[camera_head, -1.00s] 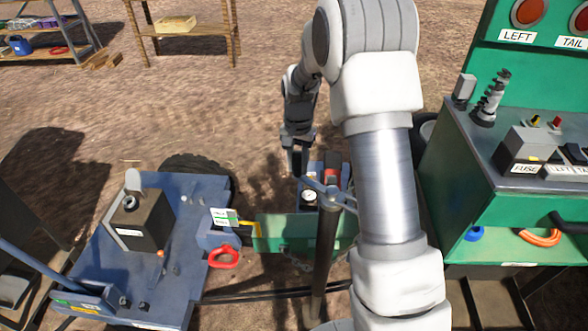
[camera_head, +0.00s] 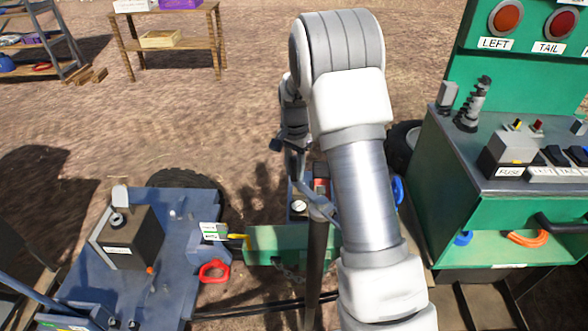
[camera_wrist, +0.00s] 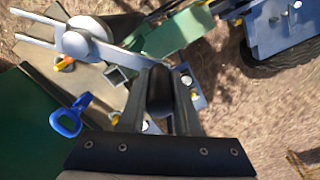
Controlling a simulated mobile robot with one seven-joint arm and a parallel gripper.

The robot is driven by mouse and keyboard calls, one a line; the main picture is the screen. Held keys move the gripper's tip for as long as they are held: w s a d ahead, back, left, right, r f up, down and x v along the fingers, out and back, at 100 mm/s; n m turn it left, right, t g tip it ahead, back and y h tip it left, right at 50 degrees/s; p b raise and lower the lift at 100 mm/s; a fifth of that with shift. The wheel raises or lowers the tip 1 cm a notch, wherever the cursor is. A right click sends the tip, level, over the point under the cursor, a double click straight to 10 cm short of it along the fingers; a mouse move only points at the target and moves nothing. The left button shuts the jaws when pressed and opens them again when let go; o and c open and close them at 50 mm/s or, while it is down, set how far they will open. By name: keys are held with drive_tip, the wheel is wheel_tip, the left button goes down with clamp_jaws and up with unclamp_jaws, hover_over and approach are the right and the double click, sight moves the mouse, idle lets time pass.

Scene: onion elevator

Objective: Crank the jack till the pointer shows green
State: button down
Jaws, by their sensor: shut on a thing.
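The jack's dark post (camera_head: 317,262) stands upright in front of my arm in the head view. A grey crank (camera_head: 318,203) sits on its top. In the wrist view the crank's arm (camera_wrist: 122,62) runs from a round hub (camera_wrist: 78,43) to a dark grip (camera_wrist: 160,92). My gripper (camera_wrist: 161,76) is shut on this grip; in the head view my gripper (camera_head: 294,170) is behind the post, partly hidden. A yellow pointer (camera_head: 238,238) lies beside a white card with a green band (camera_head: 213,231). The exact mark it shows is too small to tell.
A blue trailer front (camera_head: 170,270) with a black box (camera_head: 130,245) and a red ring (camera_head: 214,271) stands left. A green console (camera_head: 440,160) with lamps and switches stands right. A wooden table (camera_head: 165,45) is far back. Dirt ground behind the jack is open.

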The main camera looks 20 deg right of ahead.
drive_tip(key=c, duration=0.6)
unclamp_jaws()
wheel_tip(320, 180, up, 18)
drive_tip(key=shift+f, duration=0.25)
